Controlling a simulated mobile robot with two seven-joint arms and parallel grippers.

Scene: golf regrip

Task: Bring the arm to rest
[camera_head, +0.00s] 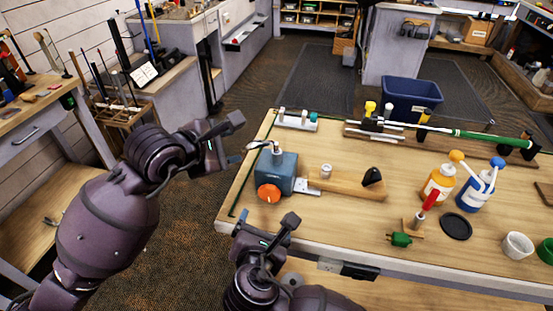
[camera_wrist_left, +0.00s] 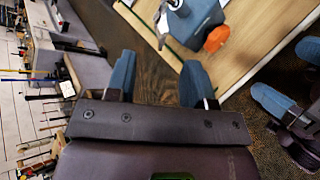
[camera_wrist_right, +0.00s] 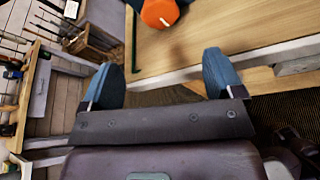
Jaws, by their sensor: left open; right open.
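My left gripper (camera_head: 238,138) is open and empty, in the air just left of the workbench (camera_head: 240,203). In the left wrist view its two blue fingers (camera_wrist_left: 158,75) stand apart with floor between them. My right gripper (camera_head: 264,230) is open and empty, lower down near the bench's front left corner. In the right wrist view its fingers (camera_wrist_right: 160,75) are wide apart, with the bench edge beyond them. A golf club with a green grip (camera_head: 478,136) lies along the back of the bench, clear of both grippers.
A blue-grey vise (camera_head: 282,166) with an orange knob (camera_head: 269,193) stands nearest both grippers. An orange bottle (camera_head: 438,185), a blue bottle (camera_head: 472,192), a black disc (camera_head: 456,226) and a white cup (camera_head: 516,246) stand to the right. A blue bin (camera_head: 411,101) is behind the bench.

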